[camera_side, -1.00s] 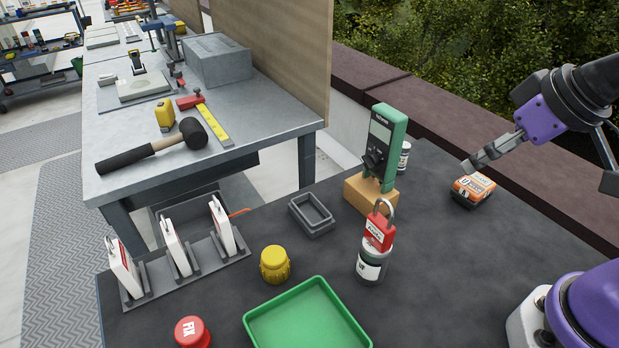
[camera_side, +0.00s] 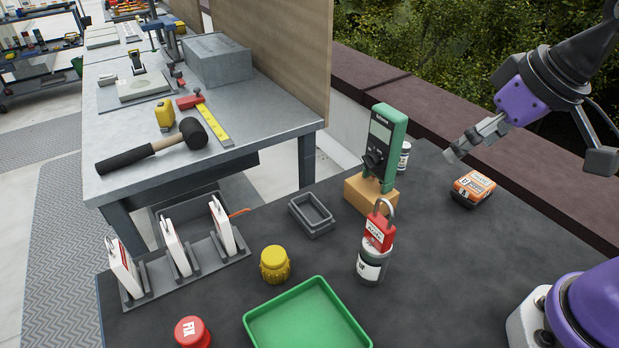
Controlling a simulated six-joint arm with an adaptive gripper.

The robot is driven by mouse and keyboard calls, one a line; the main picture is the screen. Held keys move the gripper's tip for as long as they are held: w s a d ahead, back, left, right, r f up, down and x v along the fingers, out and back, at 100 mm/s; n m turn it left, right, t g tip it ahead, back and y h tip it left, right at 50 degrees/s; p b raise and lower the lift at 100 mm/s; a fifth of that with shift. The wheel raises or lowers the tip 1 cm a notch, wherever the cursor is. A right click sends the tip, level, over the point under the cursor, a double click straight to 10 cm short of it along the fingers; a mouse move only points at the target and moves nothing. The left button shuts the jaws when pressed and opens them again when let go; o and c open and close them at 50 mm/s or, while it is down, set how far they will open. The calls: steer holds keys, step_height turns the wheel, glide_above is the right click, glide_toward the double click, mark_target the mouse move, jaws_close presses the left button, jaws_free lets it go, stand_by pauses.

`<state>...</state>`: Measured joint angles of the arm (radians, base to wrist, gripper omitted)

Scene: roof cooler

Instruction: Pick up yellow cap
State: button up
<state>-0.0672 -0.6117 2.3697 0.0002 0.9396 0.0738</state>
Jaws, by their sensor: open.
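The yellow cap (camera_side: 275,264) stands on the dark table, just above the green tray and to the right of the rack of white tags. It has a ribbed lower edge. My gripper (camera_side: 452,154) is at the right of the picture, in the air near the orange and black box, well away from the cap. It is open and nothing shows between its fingers.
A green tray (camera_side: 262,328) lies in front of the cap. A red padlock (camera_side: 378,232) on a can (camera_side: 371,268), a green meter (camera_side: 384,145) on a block and a small grey tray (camera_side: 325,228) stand between gripper and cap. A red cap (camera_side: 192,331) is at lower left.

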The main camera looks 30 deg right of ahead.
steer(key=w+a+g, duration=0.2)
steer(key=w+a, duration=0.5)
steer(key=a, duration=0.2)
steer(key=g, duration=0.3)
glide_above(275, 256)
steer(key=shift+m, duration=0.4)
steer(key=f, duration=0.7)
steer(key=shift+d+f, duration=0.2)
steer(key=shift+f, duration=0.05)
step_height(275, 256, down, 5)
steer(key=shift+a+r, duration=0.15)
step_height(275, 256, down, 6)
steer(key=shift+r, duration=0.15)
steer(key=c, duration=1.1)
